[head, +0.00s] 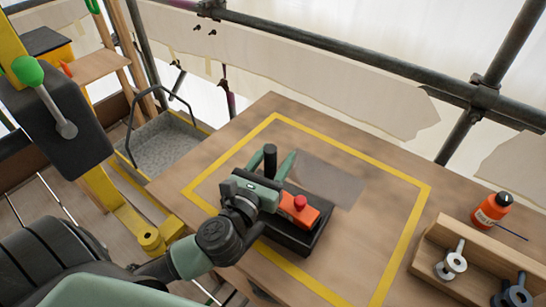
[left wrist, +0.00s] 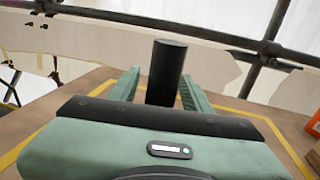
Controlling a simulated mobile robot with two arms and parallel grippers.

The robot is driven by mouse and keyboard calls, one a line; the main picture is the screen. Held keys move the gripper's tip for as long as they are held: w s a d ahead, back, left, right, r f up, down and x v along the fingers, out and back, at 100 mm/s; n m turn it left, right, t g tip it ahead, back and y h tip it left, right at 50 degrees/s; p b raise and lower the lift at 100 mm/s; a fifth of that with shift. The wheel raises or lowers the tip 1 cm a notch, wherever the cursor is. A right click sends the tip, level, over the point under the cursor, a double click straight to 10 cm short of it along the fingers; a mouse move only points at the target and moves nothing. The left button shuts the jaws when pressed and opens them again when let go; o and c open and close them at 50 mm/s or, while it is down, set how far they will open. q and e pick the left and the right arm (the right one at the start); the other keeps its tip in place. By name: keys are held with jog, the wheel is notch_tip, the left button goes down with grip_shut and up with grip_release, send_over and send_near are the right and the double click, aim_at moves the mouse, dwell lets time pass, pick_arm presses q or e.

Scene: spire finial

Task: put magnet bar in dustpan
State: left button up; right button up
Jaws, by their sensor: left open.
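The magnet bar (head: 290,232) appears to be the dark flat body with an orange block and red knob, lying on the wooden table inside a yellow outline. A black upright post (head: 270,158), apparently its handle, rises at its far side. My left gripper (head: 268,168) is open over the bar, with a finger on either side of the post. In the left wrist view the post (left wrist: 166,72) stands between the two green fingers, with gaps visible. The gripper hides part of the bar. The dustpan (head: 168,142) appears to be the grey speckled tray with a dark hoop handle, left of the table. My right gripper is not in view.
A grey translucent patch (head: 335,180) lies on the table beside the bar. An orange bottle (head: 492,210) and a wooden tray (head: 470,250) with metal bolts are at the right. Scaffold pipes (head: 380,62) run behind. A lever with a green ball (head: 28,70) stands at the left.

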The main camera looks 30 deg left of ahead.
pick_arm(q)
jog(key=s, duration=0.2)
jog(key=s+b, duration=0.1)
jog(key=s, duration=0.2)
jog(key=s+b, duration=0.1)
jog(key=s, duration=0.2)
jog(key=shift+s+d+f, duration=0.1)
jog(key=shift+s+d, duration=0.05)
jog(key=shift+d, duration=0.1)
jog(key=s, duration=0.2)
jog(key=s+p, duration=0.1)
jog(key=shift+s+d+r, duration=0.1)
jog(key=shift+s+r, duration=0.15)
jog(key=shift+s, duration=0.1)
